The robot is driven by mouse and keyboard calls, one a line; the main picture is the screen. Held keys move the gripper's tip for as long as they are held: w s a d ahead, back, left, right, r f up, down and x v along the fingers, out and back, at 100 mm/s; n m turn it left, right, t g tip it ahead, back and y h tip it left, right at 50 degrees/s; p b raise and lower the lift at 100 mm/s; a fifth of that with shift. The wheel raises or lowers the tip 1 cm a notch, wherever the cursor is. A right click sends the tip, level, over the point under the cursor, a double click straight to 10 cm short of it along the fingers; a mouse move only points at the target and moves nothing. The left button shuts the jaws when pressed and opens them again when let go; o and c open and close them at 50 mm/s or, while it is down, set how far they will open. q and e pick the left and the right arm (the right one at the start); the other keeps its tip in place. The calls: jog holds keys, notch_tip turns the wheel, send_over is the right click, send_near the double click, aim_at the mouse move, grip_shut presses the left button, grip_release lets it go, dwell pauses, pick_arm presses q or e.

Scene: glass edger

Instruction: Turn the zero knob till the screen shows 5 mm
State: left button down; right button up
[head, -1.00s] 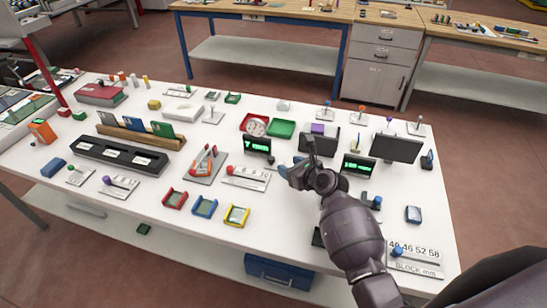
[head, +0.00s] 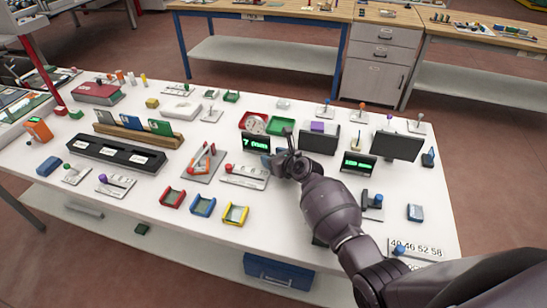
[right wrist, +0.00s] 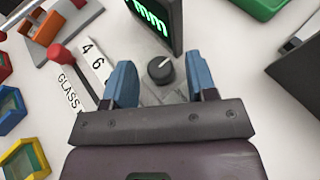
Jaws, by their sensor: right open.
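A small black knob with a pale pointer line (right wrist: 160,70) stands in front of a dark screen in the right wrist view; I take it for the zero knob, but read no label on it. The screen (head: 256,143) shows green text starting with 7 in the head view; its "mm" shows in the right wrist view (right wrist: 150,15). My right gripper (right wrist: 160,84) is open, its blue fingers either side of the knob in the picture and apart from it. In the head view the right gripper (head: 274,158) hides the knob. My left gripper is not in view.
A plate with a red-tipped lever (right wrist: 58,53) and "4 6" markings lies just left of the fingers. Another green-lit screen (head: 358,162) and a black monitor (head: 396,147) stand to the right. Red, blue and yellow trays (head: 203,206) stand nearer the front edge.

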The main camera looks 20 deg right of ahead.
jog(key=shift+c, duration=0.3)
jog(key=c, duration=0.9)
jog(key=shift+o, duration=0.2)
jog(key=shift+d+n+y+b, duration=0.1)
jog(key=shift+n+y+b, duration=0.25)
jog(key=shift+n+y, duration=0.2)
jog(key=shift+y, duration=0.25)
jog(key=n+g+y+b, duration=0.2)
jog(key=n+y, duration=0.1)
jog(key=shift+w+d+f+n+g, duration=0.15)
jog(key=shift+w+d+n+g, duration=0.05)
jog(key=shift+n+g, duration=0.1)
jog(key=shift+w+d+n+g+y+b, duration=0.1)
jog(key=shift+n+g+y+b, duration=0.6)
jog(key=shift+n+g, duration=0.2)
jog(key=n+g+y+b, duration=0.1)
jog(key=n+g+b, duration=0.1)
jog(key=shift+w+n+g+y, duration=0.1)
jog(key=shift+n+g+y, duration=0.2)
jog(key=shift+n+g, duration=0.1)
jog(key=shift+n+g+y+b, duration=0.3)
jog(key=shift+n+g+b, duration=0.05)
jog(key=shift+n+g, duration=0.35)
